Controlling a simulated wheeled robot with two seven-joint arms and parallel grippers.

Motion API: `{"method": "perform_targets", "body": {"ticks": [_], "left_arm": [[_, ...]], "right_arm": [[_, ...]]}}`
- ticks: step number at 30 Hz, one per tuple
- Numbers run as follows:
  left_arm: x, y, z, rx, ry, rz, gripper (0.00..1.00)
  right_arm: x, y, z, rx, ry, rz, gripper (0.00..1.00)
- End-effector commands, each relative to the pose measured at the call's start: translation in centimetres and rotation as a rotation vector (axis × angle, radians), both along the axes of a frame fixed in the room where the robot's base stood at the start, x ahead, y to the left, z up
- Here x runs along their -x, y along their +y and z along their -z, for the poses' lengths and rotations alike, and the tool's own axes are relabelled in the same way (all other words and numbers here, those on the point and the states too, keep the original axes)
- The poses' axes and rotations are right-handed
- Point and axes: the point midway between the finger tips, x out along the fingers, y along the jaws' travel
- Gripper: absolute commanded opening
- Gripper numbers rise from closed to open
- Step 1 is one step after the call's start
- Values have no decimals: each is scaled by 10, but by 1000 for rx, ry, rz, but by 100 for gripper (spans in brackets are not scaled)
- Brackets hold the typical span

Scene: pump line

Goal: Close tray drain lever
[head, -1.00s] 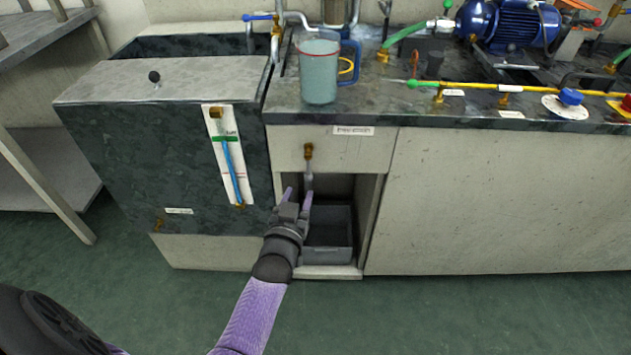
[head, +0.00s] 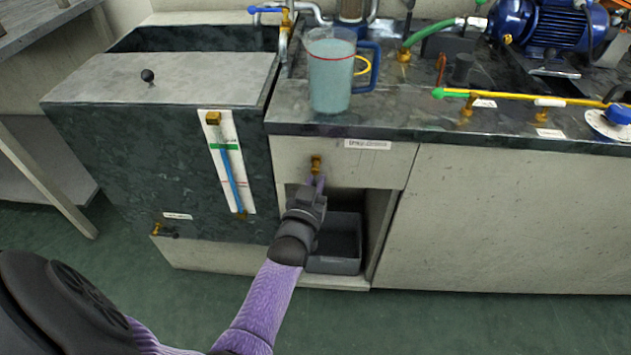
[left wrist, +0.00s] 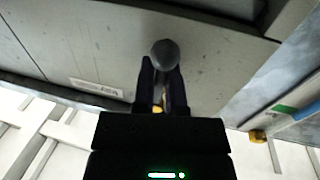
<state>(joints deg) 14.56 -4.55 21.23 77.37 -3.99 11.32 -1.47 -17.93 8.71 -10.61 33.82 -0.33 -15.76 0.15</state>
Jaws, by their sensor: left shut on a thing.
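The brass drain valve (head: 316,164) sits on the pale front panel of the bench, above an open recess. My left gripper (head: 317,184) is right below the valve, its purple fingers pointing up at it. It is shut on the drain lever, which the fingers and wrist mostly hide in the head view. In the left wrist view a dark grey rounded lever end (left wrist: 164,54) shows between the fingertips, with a bit of brass seen between the fingers. The exact angle of the lever cannot be told. My right gripper is not in view.
A grey tray (head: 334,267) stands in the recess below the gripper. A jug of liquid (head: 331,75) stands on the counter above. A dark tank (head: 110,150) with a level gauge (head: 228,165) is at the left. The green floor in front is clear.

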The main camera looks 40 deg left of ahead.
Motion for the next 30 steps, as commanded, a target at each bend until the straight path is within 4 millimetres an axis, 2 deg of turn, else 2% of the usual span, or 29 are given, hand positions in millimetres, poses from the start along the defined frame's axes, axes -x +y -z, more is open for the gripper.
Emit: {"method": "perform_targets", "body": {"ticks": [15, 30], "left_arm": [[1, 0, 1, 1, 3, 0, 0], [1, 0, 2, 2, 5, 1, 0]], "right_arm": [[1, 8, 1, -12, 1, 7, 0], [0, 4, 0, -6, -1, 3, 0]]}}
